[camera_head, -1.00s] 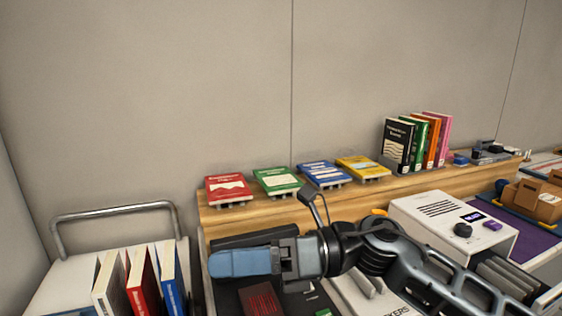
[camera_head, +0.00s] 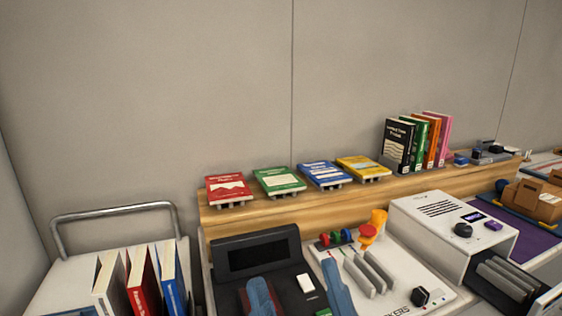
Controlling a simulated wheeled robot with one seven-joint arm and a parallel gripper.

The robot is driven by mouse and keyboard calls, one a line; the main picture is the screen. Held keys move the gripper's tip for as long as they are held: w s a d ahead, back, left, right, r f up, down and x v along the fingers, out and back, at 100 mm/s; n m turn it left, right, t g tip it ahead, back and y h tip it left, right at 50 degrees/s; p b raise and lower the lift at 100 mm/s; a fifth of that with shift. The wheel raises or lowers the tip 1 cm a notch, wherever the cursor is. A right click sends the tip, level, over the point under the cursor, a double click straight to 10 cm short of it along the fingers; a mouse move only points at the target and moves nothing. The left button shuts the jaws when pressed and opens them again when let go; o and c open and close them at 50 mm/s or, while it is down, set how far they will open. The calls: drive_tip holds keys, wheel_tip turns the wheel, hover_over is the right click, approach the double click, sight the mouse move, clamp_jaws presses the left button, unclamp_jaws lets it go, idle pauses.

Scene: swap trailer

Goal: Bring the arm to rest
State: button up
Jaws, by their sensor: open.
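My gripper (camera_head: 300,300) is at the bottom edge of the view, over the front of the black device. Its two blue fingers are spread apart with nothing between them. The rest of my arm is out of view below the frame.
A black device (camera_head: 255,257) and a white panel (camera_head: 440,284) with grey slots stand behind the fingers. A wooden shelf (camera_head: 290,214) holds flat books and upright books. A white cart (camera_head: 75,265) with upright books is at left. A white box (camera_head: 452,225) is at right.

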drive_tip(key=s+d+f+m+g+h, duration=0.4)
drive_tip(key=s+d+f+m+h, duration=0.6)
drive_tip(key=s+f, duration=0.3)
drive_tip(key=s+d+f+m+g, duration=0.1)
drive_tip(key=s+d+f+g, duration=0.1)
drive_tip(key=s+d, duration=0.3)
drive_tip(key=s+d+f+m+g+h, duration=0.1)
drive_tip(key=s+d+g, duration=0.3)
drive_tip(key=s, duration=0.5)
drive_tip(key=shift+d+f, duration=0.45)
drive_tip(key=shift+f, duration=0.45)
drive_tip(key=shift+c, duration=0.3)
